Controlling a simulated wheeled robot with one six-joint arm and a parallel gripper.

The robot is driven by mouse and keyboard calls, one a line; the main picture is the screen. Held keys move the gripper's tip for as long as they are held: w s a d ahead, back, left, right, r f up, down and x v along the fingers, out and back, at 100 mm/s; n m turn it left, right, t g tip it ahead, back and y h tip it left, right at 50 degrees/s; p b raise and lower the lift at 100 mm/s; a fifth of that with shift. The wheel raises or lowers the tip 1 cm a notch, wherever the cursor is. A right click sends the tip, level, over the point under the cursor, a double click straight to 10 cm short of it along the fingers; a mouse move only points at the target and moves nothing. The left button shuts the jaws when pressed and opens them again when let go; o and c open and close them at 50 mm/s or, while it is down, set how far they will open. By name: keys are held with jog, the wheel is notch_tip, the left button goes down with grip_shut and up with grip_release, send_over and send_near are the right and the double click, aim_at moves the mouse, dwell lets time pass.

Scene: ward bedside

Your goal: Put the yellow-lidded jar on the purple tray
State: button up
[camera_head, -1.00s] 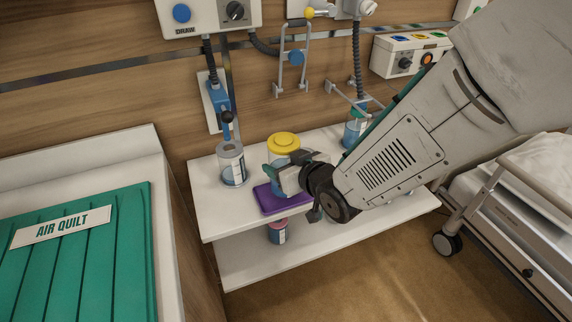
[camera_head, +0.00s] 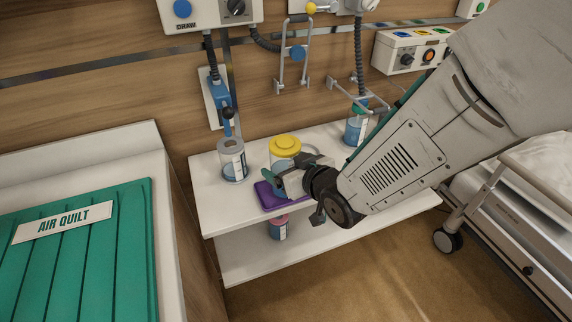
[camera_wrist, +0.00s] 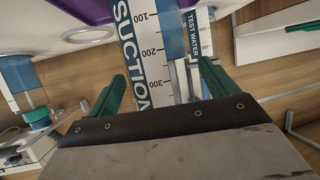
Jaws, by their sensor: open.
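The yellow-lidded jar (camera_head: 285,146) stands upright at the purple tray (camera_head: 267,199) on the shelf unit's top. Its base is hidden by my gripper, so I cannot tell whether it touches the tray. My gripper (camera_head: 276,180) is at the jar's near side, low over the tray. In the wrist view my gripper (camera_wrist: 162,85) has its green fingers wide apart. A large white SUCTION label (camera_wrist: 145,50), apparently on the jar, lies between them. A purple strip of the tray (camera_wrist: 85,8) shows at the top left. No lid shows there.
A blue-and-white jar (camera_head: 233,160) stands left of the tray, and another (camera_head: 355,130) stands at the back right. A pink-topped jar (camera_head: 278,227) is on the lower shelf. The white shelf top (camera_head: 210,200) is bare at the front left. A bed (camera_head: 510,205) is at the right.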

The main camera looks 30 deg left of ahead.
jog(key=v, duration=1.1)
jog(key=shift+f, duration=0.1)
jog(key=w+d+r+m+h, duration=0.2)
jog(key=d+h, duration=0.1)
jog(key=d, duration=0.6)
jog(key=w+d+r+m+t+h, duration=0.1)
jog(key=w+d+r+m+h, duration=0.15)
jog(key=d, duration=0.65)
jog(key=w+d+r+m+h, duration=0.2)
jog(key=d+m+h, duration=0.15)
jog(key=d, duration=0.55)
jog(key=s+d+r+m+g+h, duration=0.1)
jog(key=s+d+r+m+g, duration=0.1)
jog(key=s+d, duration=0.5)
jog(key=s+d+r+m+g+h, duration=0.2)
jog(key=s+d+r+g, duration=0.1)
jog(key=s+d, duration=0.5)
jog(key=s, duration=0.3)
jog(key=shift+s+d+r+m+g, duration=0.2)
jog(key=shift+s+d+m+g, duration=0.1)
jog(key=shift+g, duration=0.1)
